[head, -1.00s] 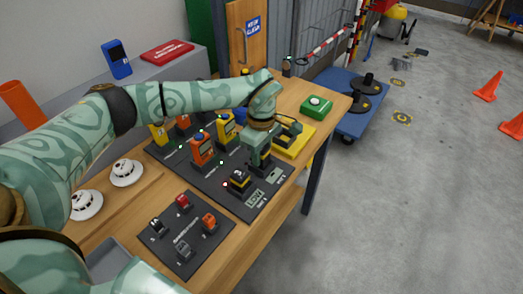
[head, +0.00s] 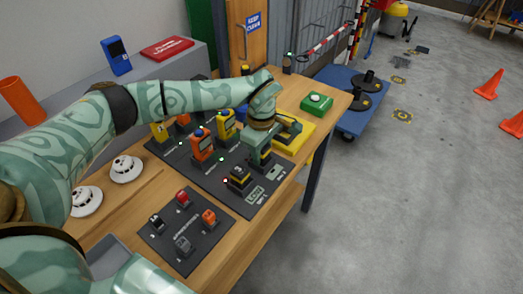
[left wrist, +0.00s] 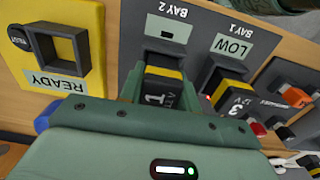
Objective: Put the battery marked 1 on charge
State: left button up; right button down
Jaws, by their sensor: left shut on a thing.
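The battery marked 1 (left wrist: 158,94), black with a yellow band, is between the fingers of my left gripper (left wrist: 160,86) in the left wrist view. The gripper (head: 257,165) is shut on it, over the BAY 2 part of the dark charging board (left wrist: 134,42). I cannot tell whether the battery is fully seated in the bay. The BAY 2 display (left wrist: 167,28) looks blank. A battery marked 3 (left wrist: 233,97) stands in BAY 1, next to a red light; the BAY 1 display (left wrist: 233,46) reads LOW. My right gripper is not in view.
A yellow READY base (left wrist: 90,18) with an empty square holder lies beside the board. Orange and yellow handheld devices (head: 201,146) stand behind the gripper. A smaller dark board (head: 160,236) with several coloured blocks lies in front. A green button box (head: 317,103) sits at the far end.

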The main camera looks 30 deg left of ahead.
pick_arm(q)
jog(key=shift+f, duration=0.1)
jog(key=shift+r+p, duration=0.6)
jog(key=shift+r, duration=0.05)
jog(key=shift+r+p, duration=1.55)
jog(key=shift+r, duration=0.35)
jog(key=shift+r, duration=0.45)
jog(key=shift+m, duration=0.6)
notch_tip(320, 180, up, 6)
jog(key=p, duration=0.4)
jog(key=shift+s+r, duration=0.1)
jog(key=shift+s, duration=0.05)
jog(key=s+d+r+m+b, duration=0.1)
jog(key=s+d+m+b, duration=0.1)
jog(key=s+m, duration=0.5)
jog(key=s+d+r+m+b, duration=0.1)
jog(key=s+m+b, duration=0.1)
jog(key=s+m, duration=0.5)
jog(key=shift+s+d+m, duration=0.2)
jog(key=shift+d+m, duration=0.2)
jog(key=shift+m, duration=0.2)
